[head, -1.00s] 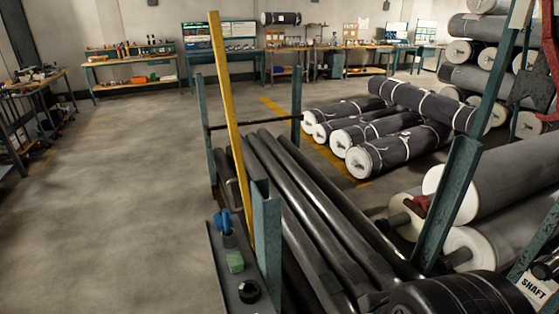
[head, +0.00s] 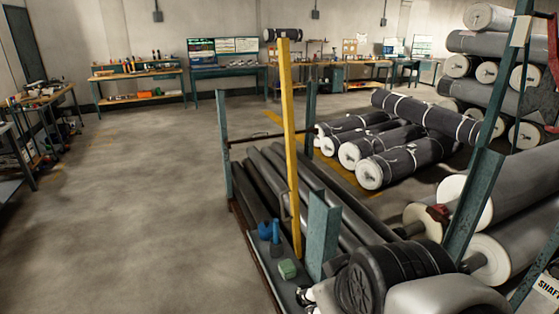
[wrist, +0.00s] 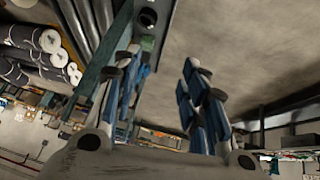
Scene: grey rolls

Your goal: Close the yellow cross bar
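The yellow cross bar (head: 289,130) stands raised, close to upright, in the head view, with its lower end by the near green post (head: 322,235) of the rack. Beside its foot, a grey ledge carries blue objects and a green block. My gripper shows only as a small part (head: 305,296) at the bottom of the head view, beside the ledge and well below the bar's top. In the wrist view my gripper (wrist: 160,65) is open, its blue and grey fingers wide apart with nothing between them. I cannot make out the yellow bar in the wrist view.
Long dark rolls (head: 345,222) lie in the rack behind the post. Wrapped grey rolls (head: 405,160) lie on the floor, and more are stacked at the right. Open concrete floor (head: 140,210) spreads at the left. Workbenches (head: 140,75) line the far wall.

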